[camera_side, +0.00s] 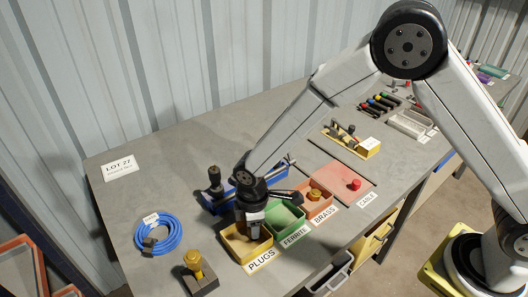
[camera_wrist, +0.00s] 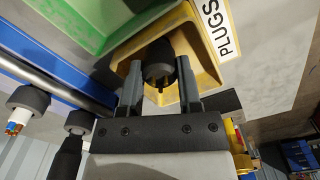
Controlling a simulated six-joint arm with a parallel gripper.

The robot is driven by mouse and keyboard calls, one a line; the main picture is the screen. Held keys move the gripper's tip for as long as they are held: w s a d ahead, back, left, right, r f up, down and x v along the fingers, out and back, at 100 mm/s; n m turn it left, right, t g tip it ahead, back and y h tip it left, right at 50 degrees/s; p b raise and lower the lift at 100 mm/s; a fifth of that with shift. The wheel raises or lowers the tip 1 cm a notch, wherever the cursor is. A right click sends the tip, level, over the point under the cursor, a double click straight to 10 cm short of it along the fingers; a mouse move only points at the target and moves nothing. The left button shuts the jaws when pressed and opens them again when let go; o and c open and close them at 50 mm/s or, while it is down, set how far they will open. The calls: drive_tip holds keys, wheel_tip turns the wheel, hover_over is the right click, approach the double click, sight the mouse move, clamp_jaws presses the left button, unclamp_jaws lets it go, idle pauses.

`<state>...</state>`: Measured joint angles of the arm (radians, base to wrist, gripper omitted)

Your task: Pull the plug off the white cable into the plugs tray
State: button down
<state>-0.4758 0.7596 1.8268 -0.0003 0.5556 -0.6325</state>
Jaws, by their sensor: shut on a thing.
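My gripper (camera_side: 252,232) is low over the yellow plugs tray (camera_side: 262,249). In the wrist view, my gripper (camera_wrist: 160,90) is shut on a black plug (camera_wrist: 159,62), whose pins show against the yellow tray (camera_wrist: 186,20). The plug is within the tray's outline; I cannot tell whether it touches the floor. At the left of the wrist view, a cable end with coloured wires (camera_wrist: 14,127) pokes out of a dark round collar, apart from the plug. The rest of the white cable is not clearly seen.
A blue fixture (camera_side: 222,207) with an upright black handle (camera_side: 215,182) stands behind the trays. The green ferrite tray (camera_side: 285,218) and orange brass tray (camera_side: 328,206) are beside the plugs tray. A blue cable coil (camera_side: 158,250) and a brass-topped block (camera_side: 199,280) lie left.

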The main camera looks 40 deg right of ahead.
drive_tip(key=shift+f, duration=0.55)
idle(0.4)
drive_tip(key=shift+c, duration=1)
unclamp_jaws()
drive_tip(key=shift+r, duration=0.1)
drive_tip(key=shift+r, duration=3.45)
drive_tip(key=shift+d, duration=0.1)
